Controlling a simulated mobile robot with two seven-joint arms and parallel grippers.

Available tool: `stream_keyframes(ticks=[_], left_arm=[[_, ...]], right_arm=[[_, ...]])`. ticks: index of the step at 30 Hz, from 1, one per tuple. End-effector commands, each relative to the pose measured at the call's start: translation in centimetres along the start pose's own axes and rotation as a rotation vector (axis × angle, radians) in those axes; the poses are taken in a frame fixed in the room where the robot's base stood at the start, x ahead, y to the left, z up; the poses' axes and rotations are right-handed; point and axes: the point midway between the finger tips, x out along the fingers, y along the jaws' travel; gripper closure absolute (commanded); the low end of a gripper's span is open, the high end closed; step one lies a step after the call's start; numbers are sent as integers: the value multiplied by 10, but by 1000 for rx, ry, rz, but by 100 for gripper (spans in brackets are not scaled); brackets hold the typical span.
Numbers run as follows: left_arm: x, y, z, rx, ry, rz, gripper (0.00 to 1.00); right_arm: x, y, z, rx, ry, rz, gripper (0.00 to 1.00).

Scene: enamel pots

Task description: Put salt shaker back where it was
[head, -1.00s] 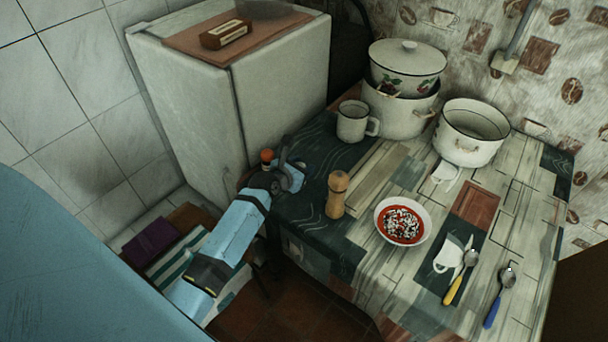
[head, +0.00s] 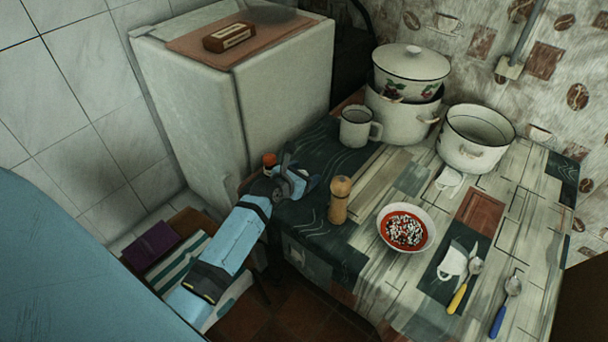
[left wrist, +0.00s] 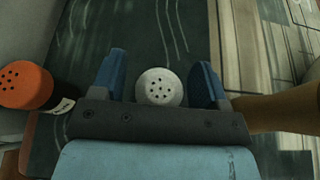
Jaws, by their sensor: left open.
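A small shaker with a round white top and dark holes, which looks like the salt shaker (left wrist: 160,88), stands between my left fingers in the left wrist view. My left gripper (head: 302,180) is open at the table's left edge, its blue fingers (left wrist: 160,76) on either side of the shaker with gaps showing. The shaker's body is hidden below its top, and I cannot make it out in the head view. A second shaker with an orange cap (head: 270,160) stands just left of the gripper; it also shows in the left wrist view (left wrist: 27,86). My right gripper is not in view.
A wooden mill (head: 340,200) stands close to the gripper's right. Beyond are a white mug (head: 355,128), stacked pots (head: 400,112), an open pot (head: 476,140) and a bowl (head: 406,228). Spoons lie at the right. The fridge (head: 240,95) stands behind the gripper.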

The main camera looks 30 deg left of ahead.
Motion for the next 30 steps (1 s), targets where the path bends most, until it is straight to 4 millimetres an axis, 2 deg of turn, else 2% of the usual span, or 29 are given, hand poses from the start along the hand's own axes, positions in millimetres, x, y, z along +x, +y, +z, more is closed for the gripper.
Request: stream_keyframes(ticks=[12,18,22,26,30], left_arm=[[-84,-1,-1,-4,3,0,32],[-111,0,-1,-2,2,0,32],[-118,-3,-4,45,7,-3,32],[-122,-18,-15,300,27,-20,32],[-132,-48,-37,804,50,-69,32]], right_arm=[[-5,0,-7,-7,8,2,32],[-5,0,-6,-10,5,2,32],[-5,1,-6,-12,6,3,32],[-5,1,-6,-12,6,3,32],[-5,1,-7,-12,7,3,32]])
